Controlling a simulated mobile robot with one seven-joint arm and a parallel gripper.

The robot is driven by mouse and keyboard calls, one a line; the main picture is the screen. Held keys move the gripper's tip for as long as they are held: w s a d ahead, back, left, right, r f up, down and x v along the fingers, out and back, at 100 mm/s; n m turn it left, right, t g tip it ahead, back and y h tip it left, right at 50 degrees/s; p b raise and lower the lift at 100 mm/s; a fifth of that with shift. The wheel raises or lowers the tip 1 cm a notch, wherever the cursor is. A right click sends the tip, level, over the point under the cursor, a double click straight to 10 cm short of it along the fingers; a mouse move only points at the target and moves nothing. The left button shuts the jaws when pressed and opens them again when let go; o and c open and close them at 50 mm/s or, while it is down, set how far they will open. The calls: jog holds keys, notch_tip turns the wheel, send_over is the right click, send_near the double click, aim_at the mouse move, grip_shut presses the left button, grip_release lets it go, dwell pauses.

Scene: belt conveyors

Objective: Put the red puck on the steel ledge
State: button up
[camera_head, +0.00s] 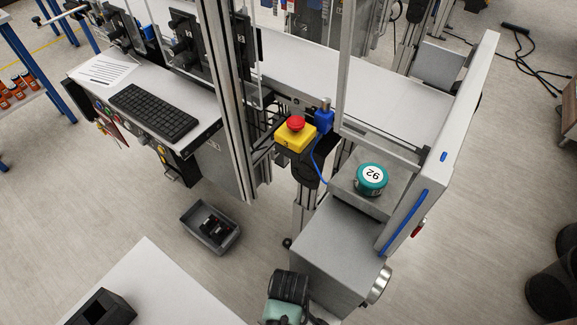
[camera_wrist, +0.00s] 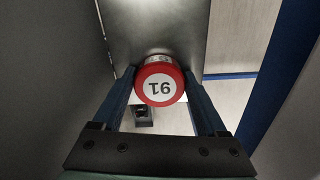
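The red puck (camera_wrist: 160,82), with a white face marked 91, sits between the two fingers of my gripper (camera_wrist: 159,85) in the wrist view. The fingers reach its left and right sides and appear closed on it. A grey steel surface (camera_wrist: 155,28) lies behind and above it; I cannot tell whether the puck touches it. In the head view, a teal puck (camera_head: 371,178) marked 92 rests on a raised grey steel ledge (camera_head: 347,197) beside the conveyor. The red puck and my fingertips are hidden there; part of my arm shows at bottom centre.
A grey metal box (camera_head: 335,245) stands just below the ledge. A white-sided conveyor frame with a blue strip (camera_head: 405,220) rises to its right. A yellow box with a red button (camera_head: 295,134) and an upright post (camera_head: 232,100) stand left. A grey bin (camera_head: 210,228) lies on the floor.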

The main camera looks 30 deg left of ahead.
jog(key=o, duration=0.3)
notch_tip(320, 180, up, 12)
jog(key=shift+r+p, duration=0.15)
jog(key=shift+p, duration=0.7)
